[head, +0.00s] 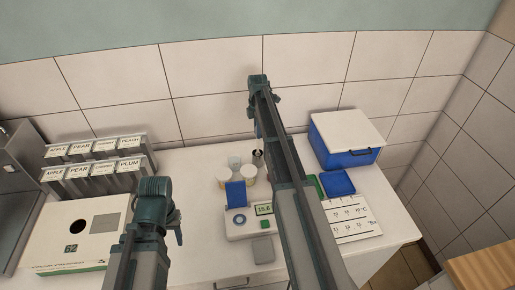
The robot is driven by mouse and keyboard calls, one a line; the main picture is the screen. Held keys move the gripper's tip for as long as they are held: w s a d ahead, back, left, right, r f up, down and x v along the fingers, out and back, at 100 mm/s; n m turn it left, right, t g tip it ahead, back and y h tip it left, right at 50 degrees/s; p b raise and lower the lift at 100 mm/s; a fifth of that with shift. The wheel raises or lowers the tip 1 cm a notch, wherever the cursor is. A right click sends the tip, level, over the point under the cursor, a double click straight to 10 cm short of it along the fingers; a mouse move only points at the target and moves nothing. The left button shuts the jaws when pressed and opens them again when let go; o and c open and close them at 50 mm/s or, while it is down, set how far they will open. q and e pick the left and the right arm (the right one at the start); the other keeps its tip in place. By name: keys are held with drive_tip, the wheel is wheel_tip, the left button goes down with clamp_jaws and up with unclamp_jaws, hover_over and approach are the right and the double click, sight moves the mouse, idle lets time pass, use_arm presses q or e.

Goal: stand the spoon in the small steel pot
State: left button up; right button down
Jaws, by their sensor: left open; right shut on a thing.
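My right gripper (252,113) is high over the back of the counter, near the tiled wall. It is shut on a thin upright thing, apparently the spoon (257,130), mostly hidden by my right arm. The small steel pot (257,158) is a dark-mouthed cylinder just below it, partly beside my arm. The thin thing's lower end is close to the pot's mouth; I cannot tell whether it is inside. My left gripper (178,236) is open and empty, at the front left, between the white box and the scale.
Two pale-lidded jars (222,175) and a clear cup (234,162) stand left of the pot. A scale (238,222) with a blue piece is in front. A blue box (345,158) and blue tray (338,183) are right. Labelled dispensers (95,160) and a white box (75,232) are left.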

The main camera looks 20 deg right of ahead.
sight(258, 148)
use_arm(q)
drive_tip(key=shift+f+b, duration=0.3)
drive_tip(key=shift+f, duration=0.55)
use_arm(e)
drive_tip(key=shift+f, duration=0.9)
use_arm(q)
drive_tip(key=shift+f, duration=0.1)
use_arm(e)
drive_tip(key=shift+f, duration=0.1)
use_arm(q)
wheel_tip(258, 148, down, 4)
drive_tip(key=b, duration=0.3)
drive_tip(key=shift+r+b, duration=0.25)
drive_tip(key=shift+b, duration=0.1)
use_arm(e)
wheel_tip(258, 148, down, 3)
drive_tip(key=shift+f, duration=0.2)
drive_tip(key=shift+f, duration=0.2)
drive_tip(key=c, duration=0.8)
unclamp_jaws()
use_arm(q)
drive_tip(key=shift+f, duration=0.15)
use_arm(e)
drive_tip(key=shift+r, duration=0.15)
